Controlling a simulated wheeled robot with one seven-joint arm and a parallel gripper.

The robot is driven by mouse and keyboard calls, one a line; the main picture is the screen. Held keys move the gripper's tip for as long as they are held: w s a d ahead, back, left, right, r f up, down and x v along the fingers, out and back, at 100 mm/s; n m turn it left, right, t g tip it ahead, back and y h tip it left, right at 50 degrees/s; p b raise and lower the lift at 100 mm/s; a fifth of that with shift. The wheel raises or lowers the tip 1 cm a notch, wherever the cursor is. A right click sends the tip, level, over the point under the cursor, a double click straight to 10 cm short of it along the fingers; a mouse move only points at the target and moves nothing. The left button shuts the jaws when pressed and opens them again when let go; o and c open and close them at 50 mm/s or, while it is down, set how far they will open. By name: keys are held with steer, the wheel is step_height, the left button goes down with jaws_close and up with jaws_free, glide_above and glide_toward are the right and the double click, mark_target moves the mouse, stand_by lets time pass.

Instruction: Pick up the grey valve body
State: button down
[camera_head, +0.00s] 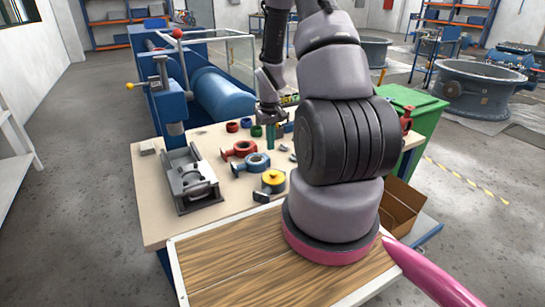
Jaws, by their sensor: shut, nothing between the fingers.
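A grey rounded piece with a ring shape (197,185) sits in a grey metal fixture (183,207) on the left of the workbench; it looks like a grey valve body, but its details are too small to be sure. A red valve body (237,150), a blue one (257,162) and a yellow-topped piece (273,181) lie to its right. My gripper (271,117) points down over the back of the bench, shut and empty, well to the right of and beyond the grey piece. My arm hides the right part of the bench.
A blue press column (170,98) rises behind the fixture, with a large blue cylinder (224,95) beyond. Small red and green rings (245,123) lie near the back edge. A green bin (425,115) and cardboard box (405,205) stand right. The bench front is fairly clear.

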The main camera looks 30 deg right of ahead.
steer(key=f, duration=0.9)
steer(key=shift+w+d+f, duration=0.15)
steer(key=shift+d+f, duration=0.15)
steer(key=shift+f, duration=0.1)
